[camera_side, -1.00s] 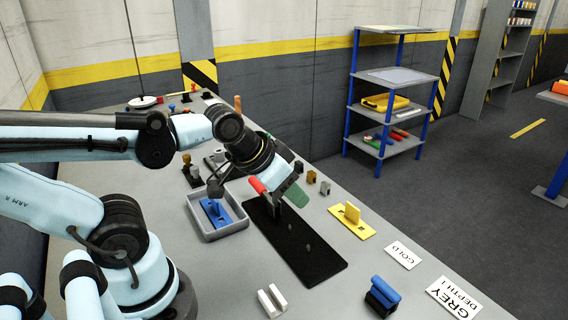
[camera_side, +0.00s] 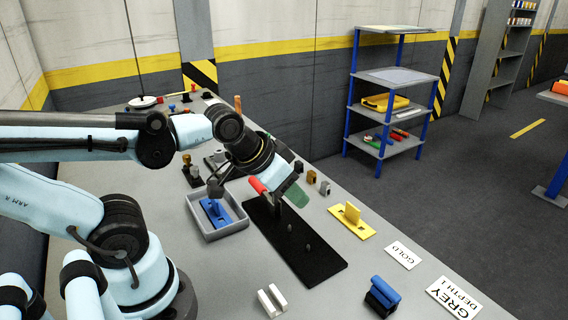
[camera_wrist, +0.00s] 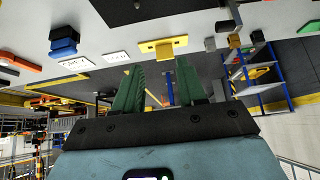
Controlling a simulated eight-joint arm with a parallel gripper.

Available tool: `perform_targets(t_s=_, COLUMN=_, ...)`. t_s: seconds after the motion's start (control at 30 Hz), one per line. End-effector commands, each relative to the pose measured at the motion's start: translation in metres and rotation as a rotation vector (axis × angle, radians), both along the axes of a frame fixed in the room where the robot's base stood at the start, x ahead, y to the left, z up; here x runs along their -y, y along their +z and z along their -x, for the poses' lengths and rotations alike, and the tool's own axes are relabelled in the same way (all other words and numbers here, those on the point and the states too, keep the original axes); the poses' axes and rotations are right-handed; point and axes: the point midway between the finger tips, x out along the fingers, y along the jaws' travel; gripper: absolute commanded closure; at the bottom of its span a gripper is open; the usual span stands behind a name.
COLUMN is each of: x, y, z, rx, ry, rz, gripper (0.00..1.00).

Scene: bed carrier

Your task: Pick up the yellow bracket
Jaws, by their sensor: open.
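The yellow bracket (camera_side: 351,219) lies flat on the grey table, to the right of the black plate, with its upright tab standing up. In the wrist view the yellow bracket (camera_wrist: 163,46) is beyond the fingertips, near the middle top. My gripper (camera_side: 284,192) is above the far part of the black plate, left of the bracket and apart from it. In the wrist view its green fingers (camera_wrist: 158,75) are spread with nothing between them.
A black plate (camera_side: 318,268) with pegs lies left of the bracket. A grey tray (camera_side: 212,236) holds a blue bracket (camera_side: 215,212). A blue and black block (camera_side: 382,296), a white block (camera_side: 271,301), and GOLD (camera_side: 403,255) and GREY (camera_side: 454,297) labels lie nearer the front.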

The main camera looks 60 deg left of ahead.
Motion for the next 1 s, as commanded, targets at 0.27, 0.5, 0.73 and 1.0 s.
perform_targets(t_s=0.27, x=0.000, y=0.000, z=0.000, rx=0.000, ry=0.000, rz=0.000, gripper=0.64)
perform_targets(t_s=0.5, x=0.000, y=0.001, z=-0.001, rx=-0.005, ry=-0.009, rz=-0.006, gripper=0.64)
perform_targets(t_s=0.73, x=0.000, y=0.019, z=-0.025, rx=-0.089, ry=-0.189, rz=-0.121, gripper=0.64)
perform_targets(t_s=1.0, x=0.001, y=0.034, z=-0.076, rx=-0.248, ry=-0.569, rz=-0.304, gripper=0.64)
